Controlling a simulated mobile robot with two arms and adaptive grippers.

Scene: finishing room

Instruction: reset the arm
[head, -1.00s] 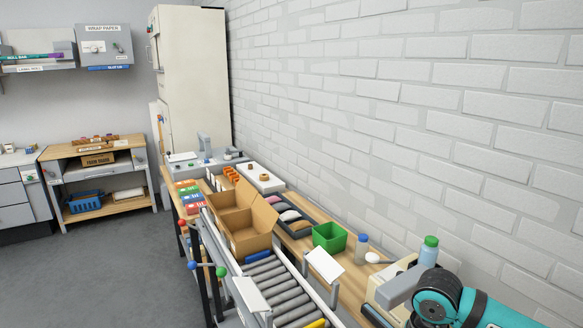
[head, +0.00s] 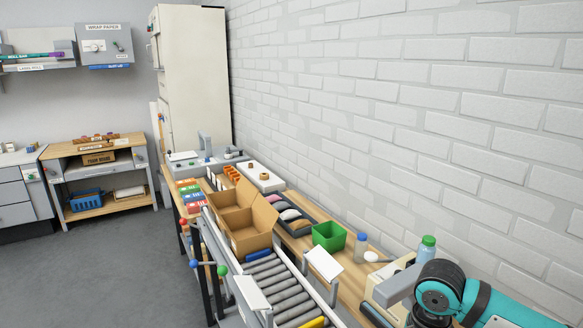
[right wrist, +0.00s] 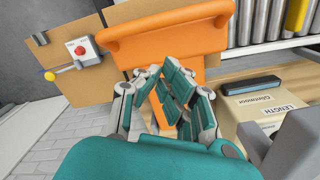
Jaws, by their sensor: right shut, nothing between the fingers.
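My right arm shows in teal at the lower right of the head view, but its gripper is outside that view. In the right wrist view my right gripper (right wrist: 172,95) is shut, with its teal and grey fingers close together and nothing held between them. Behind the fingers is an orange panel (right wrist: 200,44) with a rounded bar along its top; I cannot tell whether the fingers touch it. My left gripper is in neither view.
A roller conveyor (head: 280,285) runs along the wooden bench, with an open cardboard box (head: 243,222) at its far end. A beige device labelled LENGTH (right wrist: 256,118) is near the right gripper. Open floor (head: 120,265) lies left.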

